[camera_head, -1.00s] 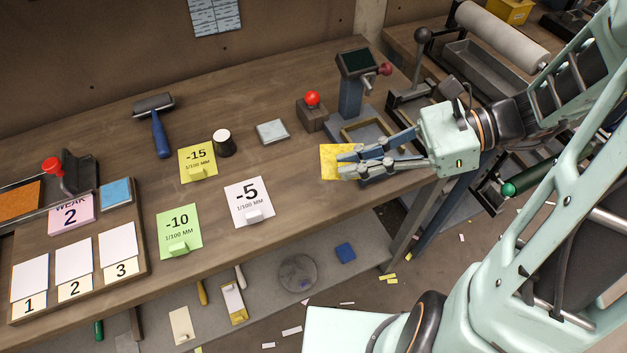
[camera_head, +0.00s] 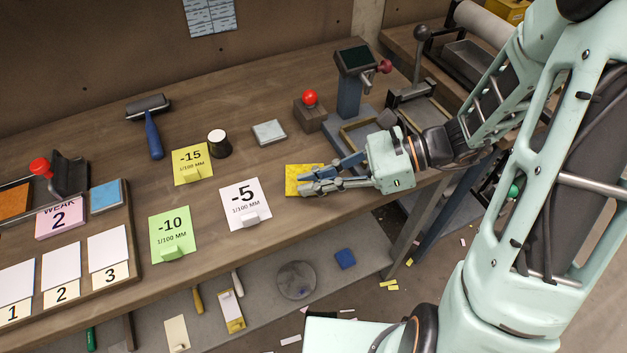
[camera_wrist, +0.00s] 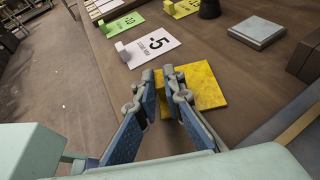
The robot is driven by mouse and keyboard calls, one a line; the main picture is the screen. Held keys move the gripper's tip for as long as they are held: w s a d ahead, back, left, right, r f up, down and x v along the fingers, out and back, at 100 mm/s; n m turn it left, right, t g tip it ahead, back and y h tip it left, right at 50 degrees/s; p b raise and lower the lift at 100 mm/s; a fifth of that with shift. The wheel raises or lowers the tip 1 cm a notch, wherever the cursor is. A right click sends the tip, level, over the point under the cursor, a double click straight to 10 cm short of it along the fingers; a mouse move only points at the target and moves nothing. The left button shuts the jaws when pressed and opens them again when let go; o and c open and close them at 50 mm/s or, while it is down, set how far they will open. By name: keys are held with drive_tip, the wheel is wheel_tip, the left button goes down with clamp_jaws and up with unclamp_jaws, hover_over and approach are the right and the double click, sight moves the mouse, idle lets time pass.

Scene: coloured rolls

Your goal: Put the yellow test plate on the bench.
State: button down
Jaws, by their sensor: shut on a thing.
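The yellow test plate (camera_head: 303,180) is a flat, mottled yellow square at the fingertips of my gripper (camera_head: 312,180), over the front part of the bench (camera_head: 270,90). In the wrist view the plate (camera_wrist: 203,85) extends ahead and to the right of my gripper (camera_wrist: 163,85), whose fingers are shut on a part of it that they hide. The plate looks close to the bench top (camera_wrist: 235,125); I cannot tell whether it touches it.
The white -5 card (camera_head: 244,203) stands just left of the plate. The yellow -15 card (camera_head: 191,163), green -10 card (camera_head: 173,236), a dark cup (camera_head: 219,144) and a grey block (camera_head: 269,132) stand nearby. A device with a red ball (camera_head: 310,97) is behind.

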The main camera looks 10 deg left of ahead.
drive_tip(key=shift+f, duration=0.15)
drive_tip(key=c, duration=2)
unclamp_jaws()
drive_tip(key=shift+c, duration=0.2)
drive_tip(key=shift+d+r, duration=0.15)
drive_tip(key=shift+r, duration=0.1)
drive_tip(key=p+v, duration=0.1)
drive_tip(key=v, duration=1)
drive_tip(key=shift+w+d+p, duration=0.1)
drive_tip(key=shift+d+p, duration=0.2)
drive_tip(key=shift+d, duration=0.05)
